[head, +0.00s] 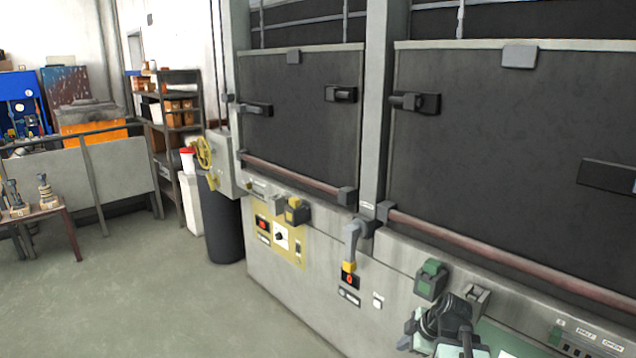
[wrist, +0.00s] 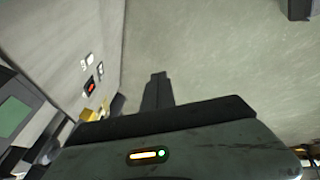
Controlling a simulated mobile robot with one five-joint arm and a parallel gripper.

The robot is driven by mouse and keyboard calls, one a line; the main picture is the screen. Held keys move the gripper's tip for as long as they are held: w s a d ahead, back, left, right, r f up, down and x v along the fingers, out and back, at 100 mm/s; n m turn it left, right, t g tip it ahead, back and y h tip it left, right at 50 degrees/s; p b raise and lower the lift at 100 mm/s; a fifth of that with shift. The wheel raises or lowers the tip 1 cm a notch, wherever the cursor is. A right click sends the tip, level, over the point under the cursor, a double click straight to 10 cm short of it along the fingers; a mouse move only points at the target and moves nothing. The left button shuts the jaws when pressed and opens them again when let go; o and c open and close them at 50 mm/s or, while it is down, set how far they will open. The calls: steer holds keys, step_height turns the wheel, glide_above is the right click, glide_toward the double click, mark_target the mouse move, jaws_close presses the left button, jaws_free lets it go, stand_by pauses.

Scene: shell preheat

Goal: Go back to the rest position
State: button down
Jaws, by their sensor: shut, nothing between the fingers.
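My gripper (wrist: 158,76) shows in the wrist view as a dark pair of fingers, closed together with nothing between them. They point at the grey floor, beside a pale panel on the left. In the head view, dark parts that look like my arm show at the lower right, in front of the furnace's lower panel; the fingertips cannot be made out there. The furnace (head: 300,120) has two large dark doors side by side, both down, with reddish bars along their lower edges.
A yellow control panel (head: 280,236) and a grey lever (head: 350,243) sit on the furnace front. A black bin (head: 223,222) stands at its left end. Shelves (head: 188,130), a railing panel (head: 115,168) and a small table (head: 50,212) are further left. The floor between is clear.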

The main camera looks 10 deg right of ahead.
steer(key=s+a+r+m+g+h+p, duration=0.1)
steer(key=a+m+g+p, duration=0.1)
steer(key=a, duration=0.9)
steer(key=s+a+r+m+g+p, duration=0.1)
steer(key=s+a+m+g, duration=0.1)
steer(key=a, duration=0.9)
steer(key=s+d+m, duration=0.1)
steer(key=m, duration=0.2)
steer(key=d+m+h, duration=0.1)
steer(key=m, duration=0.2)
steer(key=s+d+f+m+g, duration=0.1)
steer(key=m, duration=0.2)
steer(key=shift+s+m+h, duration=0.3)
